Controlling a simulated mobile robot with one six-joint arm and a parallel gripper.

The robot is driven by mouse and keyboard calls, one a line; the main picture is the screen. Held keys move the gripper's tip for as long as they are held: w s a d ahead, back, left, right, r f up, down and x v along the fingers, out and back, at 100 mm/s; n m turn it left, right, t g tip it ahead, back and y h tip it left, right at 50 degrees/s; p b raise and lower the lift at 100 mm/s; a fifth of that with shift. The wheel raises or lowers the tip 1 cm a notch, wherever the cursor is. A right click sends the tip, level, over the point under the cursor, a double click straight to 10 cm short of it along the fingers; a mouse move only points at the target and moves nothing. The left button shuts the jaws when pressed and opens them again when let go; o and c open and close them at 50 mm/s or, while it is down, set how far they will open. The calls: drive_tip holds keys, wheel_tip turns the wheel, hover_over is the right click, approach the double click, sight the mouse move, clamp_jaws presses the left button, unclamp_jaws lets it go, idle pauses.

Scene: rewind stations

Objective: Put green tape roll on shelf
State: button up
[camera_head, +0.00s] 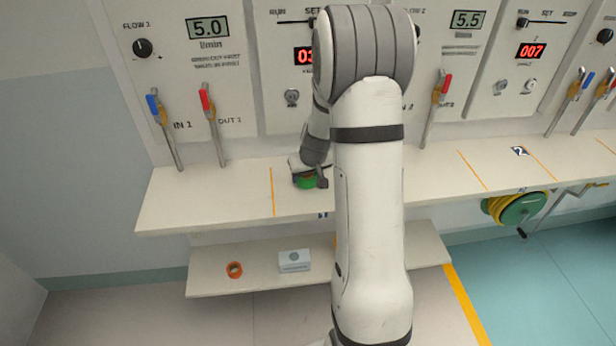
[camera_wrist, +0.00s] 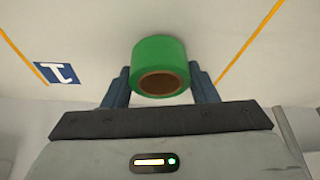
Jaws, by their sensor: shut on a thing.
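The green tape roll (camera_wrist: 160,52) is between the two fingers of my gripper (camera_wrist: 160,88) in the wrist view, and the fingers are shut on it. In the head view the green tape roll (camera_head: 306,182) shows low under my gripper (camera_head: 308,172), at the upper counter, partly hidden by the gripper. I cannot tell whether the roll touches the counter. The lower shelf (camera_head: 215,284) runs below the counter, and my arm covers part of it.
The upper counter (camera_head: 200,205) has orange lines and a number mark (camera_head: 519,152). Valve levers (camera_head: 211,120) stand behind the counter. A yellow-green hose reel (camera_head: 515,208) hangs right.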

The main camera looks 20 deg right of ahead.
drive_tip(key=shift+f, duration=0.5)
drive_tip(key=shift+f, duration=0.1)
drive_tip(key=o, duration=1)
drive_tip(key=shift+c, duration=0.2)
